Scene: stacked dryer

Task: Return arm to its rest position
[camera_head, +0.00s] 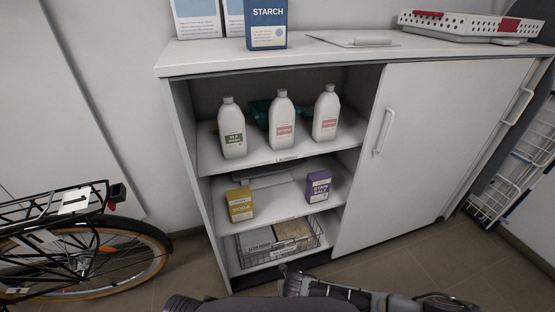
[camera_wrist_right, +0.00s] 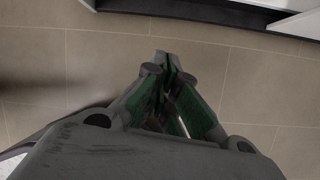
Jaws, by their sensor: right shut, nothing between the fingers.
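My right arm lies low along the bottom edge of the head view, in front of the white cabinet (camera_head: 430,150). In the right wrist view my right gripper (camera_wrist_right: 172,62) has its green-padded fingers together, with nothing held between them. Beige floor tiles lie beneath it, and a dark base edge with a white panel shows at the top right. My left gripper and left arm are not in view.
The cabinet's left side is open, with several bottles (camera_head: 282,122), a yellow box (camera_head: 240,205), a purple box (camera_head: 318,187) and a wire basket (camera_head: 257,258) on its shelves. A bicycle (camera_head: 75,240) stands at left. A wire rack (camera_head: 505,185) is at right.

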